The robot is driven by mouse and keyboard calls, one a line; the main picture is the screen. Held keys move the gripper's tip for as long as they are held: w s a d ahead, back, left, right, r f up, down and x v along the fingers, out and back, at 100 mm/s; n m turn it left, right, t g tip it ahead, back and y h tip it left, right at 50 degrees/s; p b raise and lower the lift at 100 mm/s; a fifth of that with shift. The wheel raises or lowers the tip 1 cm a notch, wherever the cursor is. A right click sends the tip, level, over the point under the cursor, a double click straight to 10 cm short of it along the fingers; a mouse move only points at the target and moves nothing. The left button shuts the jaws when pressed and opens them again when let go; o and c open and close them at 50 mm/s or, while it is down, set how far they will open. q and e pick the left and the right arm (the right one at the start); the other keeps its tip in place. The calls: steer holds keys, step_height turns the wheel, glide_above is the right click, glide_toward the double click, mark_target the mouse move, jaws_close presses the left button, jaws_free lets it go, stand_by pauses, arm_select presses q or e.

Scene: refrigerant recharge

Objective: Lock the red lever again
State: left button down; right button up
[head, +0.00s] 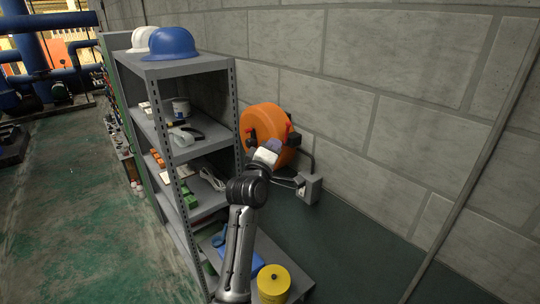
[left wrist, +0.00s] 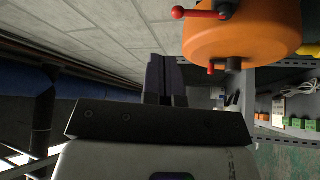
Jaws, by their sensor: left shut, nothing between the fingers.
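An orange round tank (head: 262,119) is mounted at the wall beyond the shelf; it also shows at the top right of the left wrist view (left wrist: 245,38). A red lever (left wrist: 200,13) with a ball end sticks out from the tank toward the left in that view. A smaller red handle (left wrist: 211,69) sits below it by a dark fitting. Red parts (head: 289,128) also show on the tank's front in the head view. My left gripper (head: 273,146) is shut and empty in front of the tank. Its fingers (left wrist: 166,77) are apart from the red lever. My right gripper is not in view.
A grey shelf (head: 188,67) with hard hats (head: 172,42) and small items stands left of the tank. A grey wall box (head: 310,188) is right of my arm. A yellow cylinder (head: 273,281) stands low in front. The wall at right is bare.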

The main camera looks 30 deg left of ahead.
arm_select(q)
steer(key=shift+r+v, duration=0.25)
steer(key=shift+v, duration=0.9)
steer(key=shift+s, duration=0.1)
